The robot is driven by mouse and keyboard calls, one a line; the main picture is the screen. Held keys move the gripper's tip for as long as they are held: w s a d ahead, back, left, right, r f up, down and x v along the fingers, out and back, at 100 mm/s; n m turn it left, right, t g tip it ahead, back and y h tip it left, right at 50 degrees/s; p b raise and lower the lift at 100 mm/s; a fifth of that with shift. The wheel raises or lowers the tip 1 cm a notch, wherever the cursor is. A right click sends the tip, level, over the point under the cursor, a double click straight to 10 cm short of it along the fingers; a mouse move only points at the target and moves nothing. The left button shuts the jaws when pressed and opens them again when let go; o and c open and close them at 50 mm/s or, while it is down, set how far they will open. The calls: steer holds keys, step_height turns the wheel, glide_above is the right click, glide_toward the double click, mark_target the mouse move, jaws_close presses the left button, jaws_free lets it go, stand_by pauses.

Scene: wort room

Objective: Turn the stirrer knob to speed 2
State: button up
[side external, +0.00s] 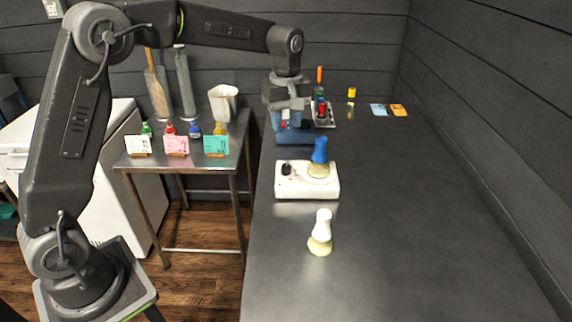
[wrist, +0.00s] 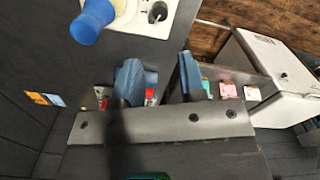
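The stirrer is a white box (side external: 307,191) on the dark bench in the side view, and part of it shows at the top of the wrist view (wrist: 149,28). Its black knob (side external: 286,169) is at the left of its top; in the wrist view the knob (wrist: 158,11) is near the top edge. Its setting is too small to read. A flask with a blue top (side external: 320,150) stands on the stirrer. My gripper (wrist: 162,78) is open, with a gap between its blue fingers. In the side view it hangs behind the stirrer, apart from the knob.
A white-topped flask (side external: 320,236) stands in front of the stirrer. A side table (side external: 190,158) carries cards and bottles at left.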

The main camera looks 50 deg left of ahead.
mark_target(286, 165)
step_height(286, 165, down, 13)
stand_by(0.4)
steer(key=shift+c, duration=0.4)
steer(key=c, duration=0.6)
steer(key=shift+o, duration=0.2)
